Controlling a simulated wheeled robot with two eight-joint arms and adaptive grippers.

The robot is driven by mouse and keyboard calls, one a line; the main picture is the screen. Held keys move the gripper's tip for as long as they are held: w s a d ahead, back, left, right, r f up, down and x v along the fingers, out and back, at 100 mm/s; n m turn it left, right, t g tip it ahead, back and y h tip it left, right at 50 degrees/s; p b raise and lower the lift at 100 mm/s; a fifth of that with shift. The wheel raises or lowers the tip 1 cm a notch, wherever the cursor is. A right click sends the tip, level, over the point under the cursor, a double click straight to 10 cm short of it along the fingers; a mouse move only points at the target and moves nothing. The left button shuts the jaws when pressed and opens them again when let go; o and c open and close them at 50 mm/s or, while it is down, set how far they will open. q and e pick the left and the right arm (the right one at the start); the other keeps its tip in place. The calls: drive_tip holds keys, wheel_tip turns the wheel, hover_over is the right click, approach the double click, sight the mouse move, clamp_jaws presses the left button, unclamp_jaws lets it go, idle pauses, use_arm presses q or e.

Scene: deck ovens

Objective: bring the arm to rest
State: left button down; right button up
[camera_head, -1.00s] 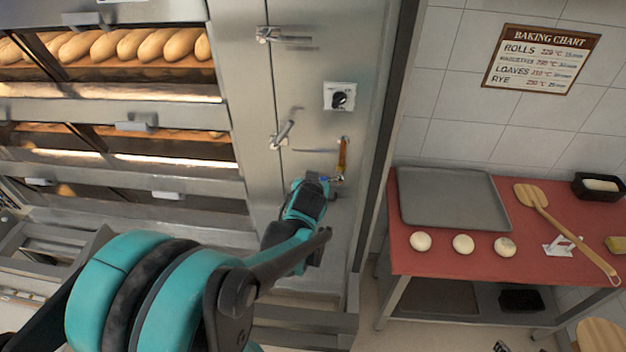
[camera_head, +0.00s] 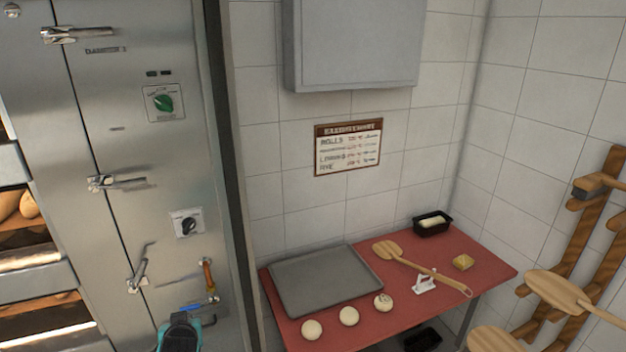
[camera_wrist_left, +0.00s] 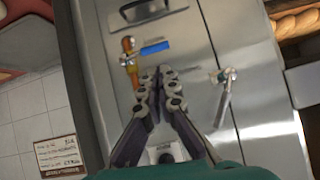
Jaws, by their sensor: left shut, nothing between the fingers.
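My left gripper (camera_wrist_left: 160,78) is shut and empty in the left wrist view. Its fingertips are close together in front of the steel door panel. A valve with a blue lever (camera_wrist_left: 155,47) and an orange-handled fitting (camera_wrist_left: 128,45) show just beyond the tips. In the head view only a small teal and black part of my left arm (camera_head: 181,334) shows at the bottom, below the blue lever (camera_head: 198,306) and the orange handle (camera_head: 207,275). Whether the fingers touch the panel cannot be told. My right gripper is in neither view.
The steel oven front (camera_head: 120,190) carries latches (camera_head: 118,183), a green dial (camera_head: 163,103) and a black knob (camera_head: 188,223). A red table (camera_head: 400,300) at the right holds a grey tray (camera_head: 325,280), dough balls, a wooden peel and a loaf tin. Wooden peels hang on a rack (camera_head: 595,230) at far right.

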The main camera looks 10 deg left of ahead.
use_arm(q)
drive_tip(key=s+d+f+m+h+b, duration=0.2)
drive_tip(key=s+d+f+b, duration=0.2)
drive_tip(key=d, duration=0.3)
drive_tip(key=s+d+f+m+g+h+b, duration=0.1)
drive_tip(key=s+d+f+h+b, duration=0.1)
drive_tip(key=s+d+f+b, duration=0.2)
drive_tip(key=s+d+f+m+g+h+b, duration=0.1)
drive_tip(key=s+d+f+b, duration=0.3)
drive_tip(key=d, duration=0.6)
drive_tip(key=shift+s+d+f+m+h, duration=0.35)
drive_tip(key=shift+s+m+h, duration=0.2)
drive_tip(key=shift+m, duration=0.25)
drive_tip(key=shift+f, duration=0.1)
